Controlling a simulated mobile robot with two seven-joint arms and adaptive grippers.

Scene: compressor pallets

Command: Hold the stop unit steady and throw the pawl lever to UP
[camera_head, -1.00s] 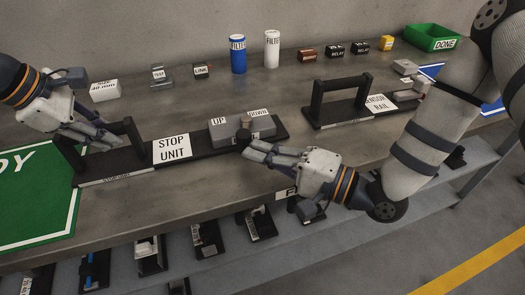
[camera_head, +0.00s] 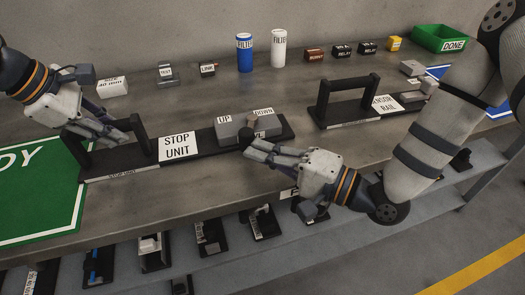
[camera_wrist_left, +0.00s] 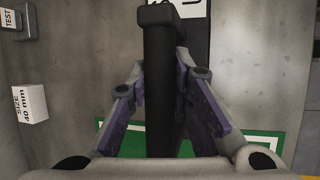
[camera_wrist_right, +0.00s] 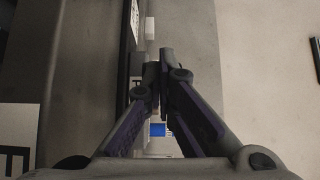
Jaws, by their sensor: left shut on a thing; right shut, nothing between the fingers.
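The stop unit is a long dark base with a white STOP UNIT label (camera_head: 177,146) and a black bar handle (camera_head: 138,133) at its left end. My left gripper (camera_head: 122,134) is shut on this handle; the left wrist view shows the handle (camera_wrist_left: 160,85) between the fingers. A grey block (camera_head: 232,131) marked UP on the left and DOWN on the right sits on the base. My right gripper (camera_head: 246,141) is shut and empty, with its tips at the block's front side. The pawl lever is small and partly unclear beside the block; I cannot tell its position.
The sensor rail (camera_head: 347,107) with a black handle stands to the right. Blue (camera_head: 245,53) and white (camera_head: 279,50) filters, small parts and a green DONE bin (camera_head: 440,38) line the back. A green mat (camera_head: 35,195) lies at left. Several units sit on the shelf below.

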